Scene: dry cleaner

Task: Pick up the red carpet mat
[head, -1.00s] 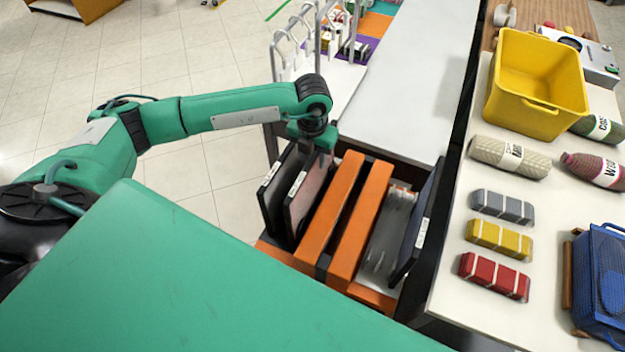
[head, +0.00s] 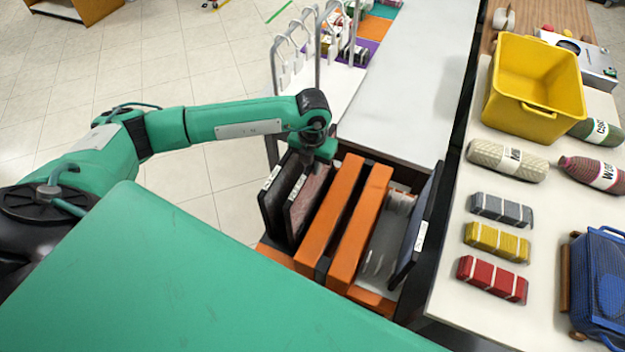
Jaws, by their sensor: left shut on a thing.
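A dark-edged mat with a dull reddish, textured face (head: 309,194) stands upright in the left part of an orange-divided rack (head: 331,220). A similar black mat (head: 271,212) with a white label stands just left of it. My left gripper (head: 318,160) is at the top far end of the reddish mat and shut on it. Its fingertips are mostly hidden behind the wrist. The mat's lower part is hidden in the rack. My right gripper is not in view.
Another dark panel (head: 418,235) with a white label leans at the rack's right side. The right table holds red (head: 492,279), yellow and grey wrapped bundles, a yellow bin (head: 535,85) and a blue basket (head: 602,285). A white counter (head: 410,90) lies behind the rack.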

